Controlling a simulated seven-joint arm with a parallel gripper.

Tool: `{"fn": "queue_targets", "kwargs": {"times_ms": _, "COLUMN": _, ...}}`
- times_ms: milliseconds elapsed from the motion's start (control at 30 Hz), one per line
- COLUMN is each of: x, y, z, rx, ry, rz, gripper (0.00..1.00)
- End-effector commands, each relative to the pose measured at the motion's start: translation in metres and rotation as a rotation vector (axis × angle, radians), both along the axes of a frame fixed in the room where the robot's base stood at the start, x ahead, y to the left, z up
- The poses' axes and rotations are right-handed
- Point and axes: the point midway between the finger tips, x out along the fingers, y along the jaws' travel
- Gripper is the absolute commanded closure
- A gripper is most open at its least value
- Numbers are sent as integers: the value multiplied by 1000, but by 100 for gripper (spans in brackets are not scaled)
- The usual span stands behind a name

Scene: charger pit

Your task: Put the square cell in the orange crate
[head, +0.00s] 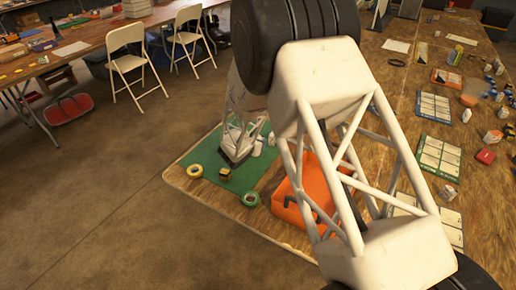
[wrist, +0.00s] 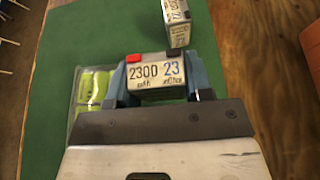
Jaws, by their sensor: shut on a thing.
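A boxy square cell (wrist: 157,72), pale with "2300 mAh 23" printed on it and red and black terminals, sits between the blue fingers of my gripper (wrist: 158,78) in the wrist view. My gripper is shut on this cell. In the head view my gripper (head: 236,155) is low over the green mat, and the cell cannot be made out there. The orange crate (head: 286,203) stands to the right of my gripper, partly hidden behind my arm. Its orange edge also shows at the right of the wrist view (wrist: 312,45).
A second boxy cell (wrist: 177,20) stands beyond the held one. A clear case with green contents (wrist: 90,88) lies beside the left finger. Yellow (head: 195,170) and green (head: 250,199) rings and a small yellow-black item (head: 225,174) lie near the green mat's (head: 205,157) front.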

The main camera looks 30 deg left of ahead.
Motion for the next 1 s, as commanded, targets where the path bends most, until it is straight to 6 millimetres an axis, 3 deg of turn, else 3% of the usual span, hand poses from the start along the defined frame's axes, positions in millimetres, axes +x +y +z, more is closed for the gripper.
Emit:
{"fn": "queue_targets", "kwargs": {"times_ms": 433, "x": 1, "y": 1, "z": -2, "rx": 0, "ry": 0, "rz": 0, "gripper": 80}}
{"fn": "queue_targets", "kwargs": {"times_ms": 800, "x": 1, "y": 1, "z": -31, "rx": 0, "ry": 0, "rz": 0, "gripper": 80}}
{"fn": "queue_targets", "kwargs": {"times_ms": 1000, "x": 2, "y": 1, "z": -34, "rx": 0, "ry": -1, "rz": 0, "gripper": 80}}
